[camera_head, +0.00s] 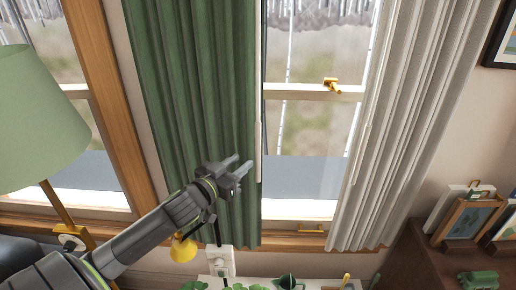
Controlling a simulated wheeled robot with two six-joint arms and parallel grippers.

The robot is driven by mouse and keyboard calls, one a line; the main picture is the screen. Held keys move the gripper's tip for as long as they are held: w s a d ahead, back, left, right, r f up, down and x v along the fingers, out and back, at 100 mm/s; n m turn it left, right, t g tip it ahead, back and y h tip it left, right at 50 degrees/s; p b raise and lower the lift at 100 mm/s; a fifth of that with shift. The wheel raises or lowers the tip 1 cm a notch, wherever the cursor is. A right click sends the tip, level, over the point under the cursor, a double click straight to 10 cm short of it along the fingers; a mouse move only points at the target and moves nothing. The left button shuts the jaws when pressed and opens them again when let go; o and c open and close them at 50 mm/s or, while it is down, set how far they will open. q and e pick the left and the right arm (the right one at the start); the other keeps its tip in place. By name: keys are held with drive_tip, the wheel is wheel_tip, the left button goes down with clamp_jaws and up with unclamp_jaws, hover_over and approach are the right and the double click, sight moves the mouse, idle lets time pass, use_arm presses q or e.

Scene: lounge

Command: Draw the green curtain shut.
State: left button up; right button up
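The green curtain (185,90) hangs in folds over the left part of the middle window. The white curtain (405,120) hangs at the window's right side. Bare glass (315,130) shows between the two. A thin pale rod (258,152) hangs along the green curtain's right edge. My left gripper (245,165) is in front of the green curtain's lower right part, just left of the rod. Its two fingers are apart with nothing seen between them. I cannot tell whether it touches the cloth. My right gripper is not in view.
A green-shaded lamp (38,120) stands at the left. A low white surface (310,284) with small green items lies below the window. A brown cabinet (420,255) with picture frames (465,220) is at the right. A brass window latch (330,84) is on the sash.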

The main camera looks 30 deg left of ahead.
sight(258, 149)
use_arm(q)
drive_tip(key=w+p, duration=0.1)
drive_tip(key=w, duration=0.8)
drive_tip(key=shift+d, duration=0.2)
clamp_jaws()
